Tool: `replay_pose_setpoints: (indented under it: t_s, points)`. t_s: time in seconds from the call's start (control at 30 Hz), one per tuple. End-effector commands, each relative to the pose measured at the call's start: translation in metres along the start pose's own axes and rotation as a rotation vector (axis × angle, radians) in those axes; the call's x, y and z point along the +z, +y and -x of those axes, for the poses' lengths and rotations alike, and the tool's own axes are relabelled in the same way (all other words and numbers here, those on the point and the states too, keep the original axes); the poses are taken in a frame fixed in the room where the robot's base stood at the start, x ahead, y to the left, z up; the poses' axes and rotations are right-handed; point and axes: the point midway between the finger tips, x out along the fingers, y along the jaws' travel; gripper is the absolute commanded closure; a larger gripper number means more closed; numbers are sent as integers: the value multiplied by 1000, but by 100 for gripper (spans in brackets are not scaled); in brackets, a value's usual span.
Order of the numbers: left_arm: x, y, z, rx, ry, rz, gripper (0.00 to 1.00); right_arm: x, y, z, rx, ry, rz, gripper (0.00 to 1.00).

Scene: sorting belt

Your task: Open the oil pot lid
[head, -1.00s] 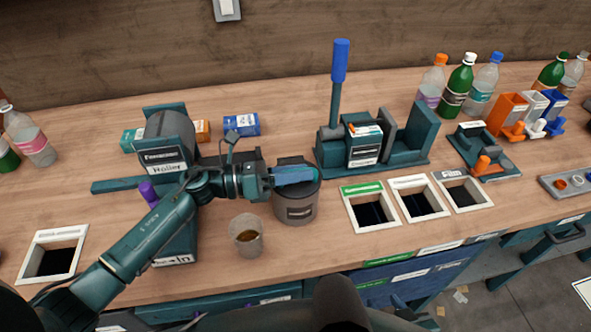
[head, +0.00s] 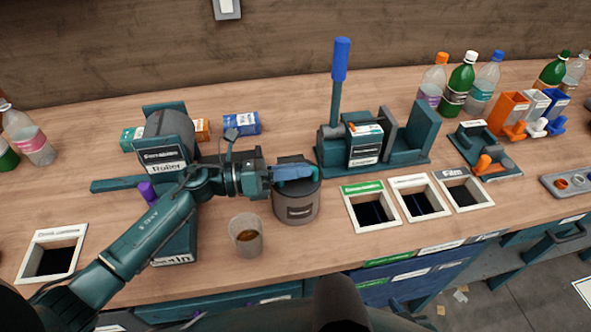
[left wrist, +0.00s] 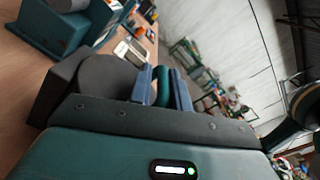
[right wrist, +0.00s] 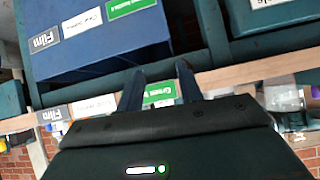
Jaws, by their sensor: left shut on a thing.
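The oil pot (head: 299,207) is a dark grey round pot with a small label, standing upright on the bench in the middle of the head view. Its flat grey lid (head: 290,186) is on top, partly covered by my left gripper (head: 312,172). In the left wrist view, the left fingers (left wrist: 163,88) are shut on a teal upright piece, seemingly the lid's handle, above the grey round top (left wrist: 104,80). My right gripper (right wrist: 160,90) shows in the right wrist view, with its fingers apart and nothing between them, in front of the bench's blue drawer front.
A clear cup (head: 246,237) with brown liquid stands just left of the pot. A teal roller machine (head: 167,165) is behind my left forearm. A teal press with a blue lever (head: 340,65) and white-framed bin openings (head: 371,225) lie to the right.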

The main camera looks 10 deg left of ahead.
Motion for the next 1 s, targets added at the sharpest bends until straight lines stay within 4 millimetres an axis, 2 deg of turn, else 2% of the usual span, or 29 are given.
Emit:
replay_pose_setpoints:
  t_s: [0.17,0.4,0.57,1.0]
  points:
    - [2,-4,-2,-13,9,3,100,1,0,-3,-1,6,0,64]
    - [18,-4,-2,-12,9,3,100,-3,-3,-5,-9,24,5,64]
    - [30,-2,-1,-12,7,132,100,-6,-3,-6,-12,32,9,64]
    - [48,6,-1,-9,3,126,100,-5,-5,-10,-20,54,15,64]
